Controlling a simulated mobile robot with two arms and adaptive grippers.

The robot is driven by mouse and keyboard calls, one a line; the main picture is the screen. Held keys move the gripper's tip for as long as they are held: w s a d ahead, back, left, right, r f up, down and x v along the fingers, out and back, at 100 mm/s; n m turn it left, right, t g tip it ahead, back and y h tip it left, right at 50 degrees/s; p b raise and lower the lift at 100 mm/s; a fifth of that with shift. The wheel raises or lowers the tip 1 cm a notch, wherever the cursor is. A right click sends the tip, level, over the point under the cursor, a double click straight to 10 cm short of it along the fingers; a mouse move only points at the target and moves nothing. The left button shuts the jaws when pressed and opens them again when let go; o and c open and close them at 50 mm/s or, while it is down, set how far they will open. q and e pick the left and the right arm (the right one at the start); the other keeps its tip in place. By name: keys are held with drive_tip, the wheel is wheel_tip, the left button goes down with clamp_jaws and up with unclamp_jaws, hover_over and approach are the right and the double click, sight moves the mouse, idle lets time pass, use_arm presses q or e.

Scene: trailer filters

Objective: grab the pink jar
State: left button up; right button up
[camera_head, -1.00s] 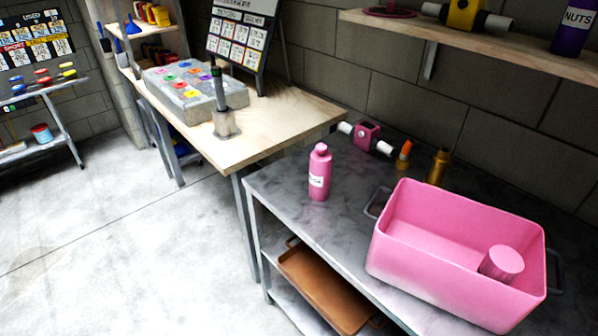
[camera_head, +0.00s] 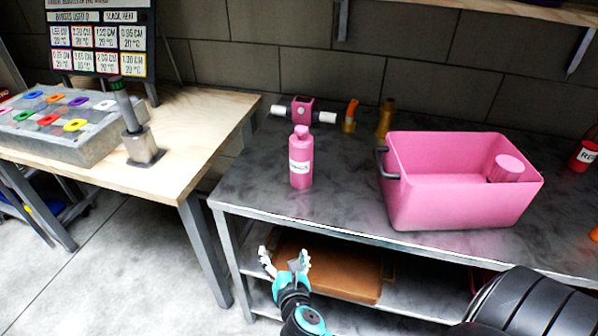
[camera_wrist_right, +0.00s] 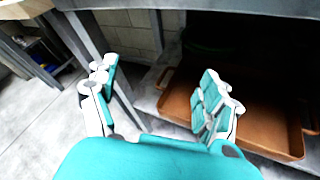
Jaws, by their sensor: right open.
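A pink bottle-shaped jar (camera_head: 301,165) with a white label stands upright on the dark metal table (camera_head: 240,190), near its left end. A short pink cylinder (camera_head: 506,168) sits inside a pink bin (camera_head: 450,210) to the right. My right gripper (camera_head: 285,260) is open and empty, low in front of the table and below the pink jar. In the right wrist view the fingers of my right gripper (camera_wrist_right: 160,88) are spread apart, with nothing between them. The jar does not show in that view. My left gripper is not in view.
A brown tray (camera_head: 345,275) lies on the shelf under the tabletop; it also shows in the wrist view (camera_wrist_right: 178,100). A pink fitting with white ends (camera_head: 303,112) and brass-coloured pieces (camera_head: 386,118) stand behind the jar. A wooden table (camera_head: 205,130) is at left.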

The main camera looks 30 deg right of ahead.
sight(302, 170)
drive_tip(key=s+d+r+n+t+h, duration=0.1)
drive_tip(key=d+r+n+t+h, duration=0.25)
drive_tip(key=r, duration=1.05)
drive_tip(key=shift+g, duration=0.65)
drive_tip(key=x, duration=0.4)
drive_tip(key=d+x, duration=0.1)
drive_tip(key=x, duration=0.6)
drive_tip(key=shift+d+r, duration=0.35)
drive_tip(key=shift+r, duration=0.05)
drive_tip(key=x, duration=0.5)
drive_tip(key=shift+w+d+f, duration=0.1)
drive_tip(key=shift+d+f, duration=0.1)
drive_tip(key=shift+d, duration=0.25)
drive_tip(key=c, duration=1.3)
